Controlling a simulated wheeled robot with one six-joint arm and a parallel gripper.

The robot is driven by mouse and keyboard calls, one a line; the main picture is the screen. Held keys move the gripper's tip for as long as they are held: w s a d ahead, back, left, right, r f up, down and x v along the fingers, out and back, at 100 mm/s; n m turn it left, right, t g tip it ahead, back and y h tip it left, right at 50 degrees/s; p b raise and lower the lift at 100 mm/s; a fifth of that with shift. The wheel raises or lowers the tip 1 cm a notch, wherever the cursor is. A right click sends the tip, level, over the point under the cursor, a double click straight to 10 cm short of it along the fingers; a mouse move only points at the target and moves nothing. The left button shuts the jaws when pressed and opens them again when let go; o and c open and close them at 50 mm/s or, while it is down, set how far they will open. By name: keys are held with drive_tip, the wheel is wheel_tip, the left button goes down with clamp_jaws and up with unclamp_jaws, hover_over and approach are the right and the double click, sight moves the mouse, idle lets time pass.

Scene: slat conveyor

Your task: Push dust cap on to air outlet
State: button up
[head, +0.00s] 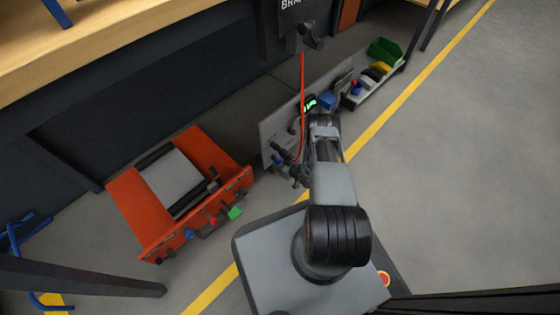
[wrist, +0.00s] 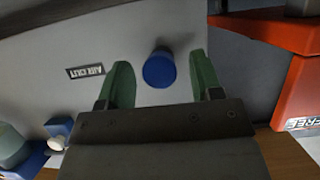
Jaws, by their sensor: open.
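A round blue cap (wrist: 159,69) is in the wrist view, in front of a grey panel (wrist: 60,35), beside a small label (wrist: 86,71) that I cannot read surely. I take it for the dust cap; whether it sits on the air outlet cannot be told, as no outlet shows apart from it. My gripper (wrist: 160,60) is open, one green finger on each side of the cap, with gaps on both sides. In the head view my gripper (head: 296,172) is small and dark by the grey panel (head: 272,138); the cap cannot be made out there.
Blue and white fittings (wrist: 58,128) stand at the wrist view's lower left. An orange conveyor frame (head: 124,208) is left of my arm, with coloured knobs on its front. A red cable (head: 302,85) hangs near my gripper. Colored bins (head: 384,52) stand behind. Floor at right is clear.

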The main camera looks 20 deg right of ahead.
clamp_jaws()
idle(0.7)
drive_tip(key=shift+s, duration=0.1)
drive_tip(key=shift+s+d+p, duration=0.15)
drive_tip(key=shift+s+d, duration=0.2)
drive_tip(key=shift+s, duration=0.55)
drive_tip(key=shift+s+d+p, duration=0.15)
drive_tip(key=shift+s+d, duration=0.25)
drive_tip(key=shift+s, duration=0.45)
drive_tip(key=shift+s+d+p, duration=0.15)
drive_tip(key=shift+s+d, duration=0.2)
drive_tip(key=shift+s, duration=0.55)
